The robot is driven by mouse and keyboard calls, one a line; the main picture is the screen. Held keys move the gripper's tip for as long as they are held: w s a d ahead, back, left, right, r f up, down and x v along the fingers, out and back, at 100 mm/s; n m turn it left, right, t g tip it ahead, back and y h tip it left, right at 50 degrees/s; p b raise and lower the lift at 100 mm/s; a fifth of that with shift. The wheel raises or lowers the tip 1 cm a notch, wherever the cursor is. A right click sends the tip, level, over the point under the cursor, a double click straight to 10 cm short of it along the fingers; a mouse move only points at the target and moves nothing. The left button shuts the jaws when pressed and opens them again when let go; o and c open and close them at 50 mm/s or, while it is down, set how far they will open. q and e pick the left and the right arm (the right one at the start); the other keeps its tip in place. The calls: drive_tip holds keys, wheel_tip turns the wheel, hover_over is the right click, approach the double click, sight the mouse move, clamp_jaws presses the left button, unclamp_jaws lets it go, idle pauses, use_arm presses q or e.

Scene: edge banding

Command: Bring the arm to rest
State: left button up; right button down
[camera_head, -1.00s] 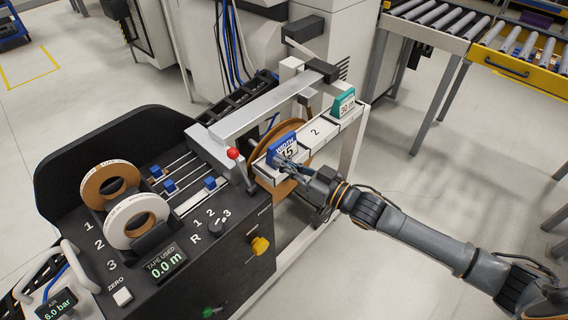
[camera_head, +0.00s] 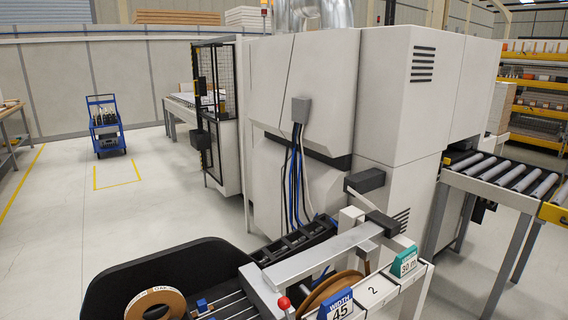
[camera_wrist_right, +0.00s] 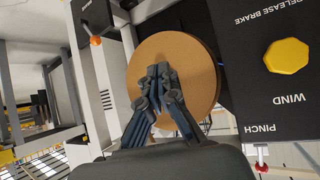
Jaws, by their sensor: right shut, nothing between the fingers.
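My right gripper (camera_wrist_right: 160,75) shows in the right wrist view. Its fingers are shut with nothing between them. Behind the fingertips is a round brown roll (camera_wrist_right: 203,75); I cannot tell how far off it is. Neither arm shows in the head view. There, the blue width tag reading 45 (camera_head: 341,306) and the teal tag reading 30 m (camera_head: 404,263) stand on the white numbered rail (camera_head: 374,291), either side of the number 2. My left gripper is out of sight.
In the right wrist view, a black panel (camera_wrist_right: 288,108) with a yellow knob (camera_wrist_right: 286,57) lies to the right of the gripper. In the head view, a large white machine (camera_head: 310,90) fills the middle, a roller conveyor (camera_head: 505,177) runs right, and open floor (camera_head: 150,215) lies left.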

drive_tip(key=s+d+f+g+h, duration=0.2)
drive_tip(key=s+f+g, duration=0.2)
drive_tip(key=s+f, duration=1.1)
drive_tip(key=s+a+f+g, duration=0.1)
drive_tip(key=s+f+g, duration=0.1)
drive_tip(key=s, duration=1)
drive_tip(key=s+a+f+g, duration=0.2)
drive_tip(key=s+f+g, duration=0.1)
drive_tip(key=s, duration=1)
drive_tip(key=shift+f+m+h, duration=0.3)
drive_tip(key=shift+f, duration=0.4)
